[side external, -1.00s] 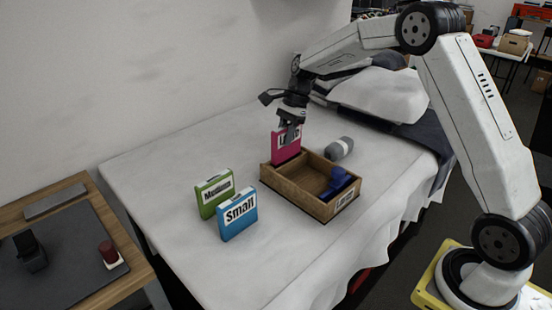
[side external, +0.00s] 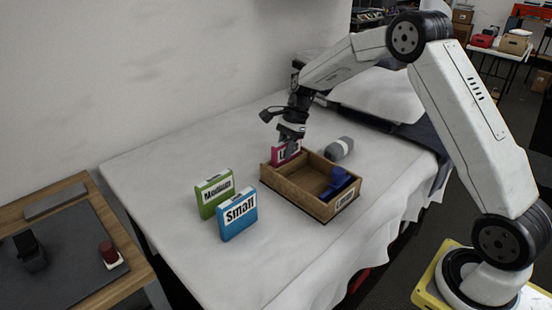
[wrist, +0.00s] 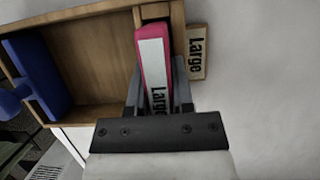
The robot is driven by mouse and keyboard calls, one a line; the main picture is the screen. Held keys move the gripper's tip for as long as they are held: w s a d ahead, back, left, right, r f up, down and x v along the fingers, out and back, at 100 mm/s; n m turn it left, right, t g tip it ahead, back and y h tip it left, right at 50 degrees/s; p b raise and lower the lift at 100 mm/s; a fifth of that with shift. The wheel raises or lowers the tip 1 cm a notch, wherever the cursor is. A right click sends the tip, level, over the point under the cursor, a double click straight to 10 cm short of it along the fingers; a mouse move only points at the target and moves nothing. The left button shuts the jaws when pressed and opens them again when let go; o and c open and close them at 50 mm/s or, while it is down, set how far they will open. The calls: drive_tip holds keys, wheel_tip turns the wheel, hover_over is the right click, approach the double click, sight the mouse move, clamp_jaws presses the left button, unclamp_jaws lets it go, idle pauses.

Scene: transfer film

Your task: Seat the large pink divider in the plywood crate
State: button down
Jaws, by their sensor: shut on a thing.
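The large pink divider (side external: 279,156) stands upright at the left end of the plywood crate (side external: 305,196), with its lower part hidden behind the crate wall. My gripper (side external: 290,150) is shut on it from above. In the wrist view the pink divider (wrist: 151,60) shows its white "Large" label between the fingers of my gripper (wrist: 158,95). It lies along the end of the crate (wrist: 90,60) that bears a "Large" tag. I cannot tell whether its bottom touches the crate floor.
A blue object (side external: 338,183) sits in the crate's right end. A green "Medium" divider (side external: 215,194) and a blue "Small" divider (side external: 238,214) stand on the white-covered bed, left of the crate. A grey roll (side external: 339,148) lies behind the crate. The bed's left part is clear.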

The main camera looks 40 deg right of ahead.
drive_tip(key=shift+f, duration=0.1)
drive_tip(key=shift+c, duration=2.4)
unclamp_jaws()
drive_tip(key=v, duration=1.2)
drive_tip(key=shift+w, duration=0.1)
